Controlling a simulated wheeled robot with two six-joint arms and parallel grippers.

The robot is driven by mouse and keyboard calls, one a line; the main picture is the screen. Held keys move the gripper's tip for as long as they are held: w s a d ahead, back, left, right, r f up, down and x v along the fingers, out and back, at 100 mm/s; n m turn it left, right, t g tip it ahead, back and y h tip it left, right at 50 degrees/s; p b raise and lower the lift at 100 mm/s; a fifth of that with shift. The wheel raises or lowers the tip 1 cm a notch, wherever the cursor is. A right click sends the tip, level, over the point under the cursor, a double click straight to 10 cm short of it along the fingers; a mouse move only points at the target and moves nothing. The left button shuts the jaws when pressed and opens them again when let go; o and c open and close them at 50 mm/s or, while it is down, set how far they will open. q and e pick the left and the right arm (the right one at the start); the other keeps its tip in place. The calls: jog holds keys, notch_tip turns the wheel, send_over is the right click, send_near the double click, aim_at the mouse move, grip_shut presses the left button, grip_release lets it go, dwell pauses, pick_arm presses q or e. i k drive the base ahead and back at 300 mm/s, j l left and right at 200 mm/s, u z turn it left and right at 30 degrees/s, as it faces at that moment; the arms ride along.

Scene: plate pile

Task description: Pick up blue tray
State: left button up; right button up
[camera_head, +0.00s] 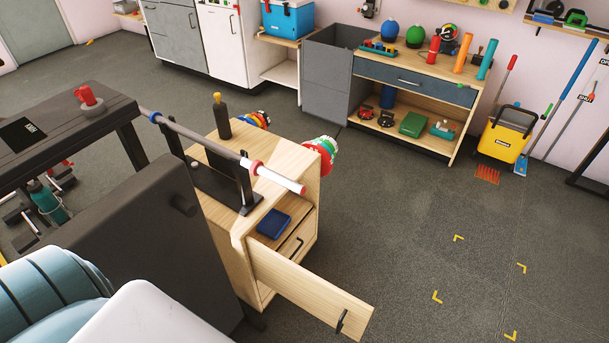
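A small dark blue tray (273,223) lies flat on a light wood surface of the wooden cabinet (303,172), near the middle of the head view. It sits just behind a long pulled-out or swung-open wooden front panel (310,292) with a dark handle. Neither of my grippers is in view, so I cannot see whether they are open or shut.
A barbell on a black stand (228,187) and a dark bottle (221,115) are above the tray. A large dark grey block (150,235) stands left of the cabinet. The floor (430,230) to the right is clear. A workbench (418,77) stands against the back wall.

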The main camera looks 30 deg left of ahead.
aim_at(275, 221)
jog(key=u, duration=0.9)
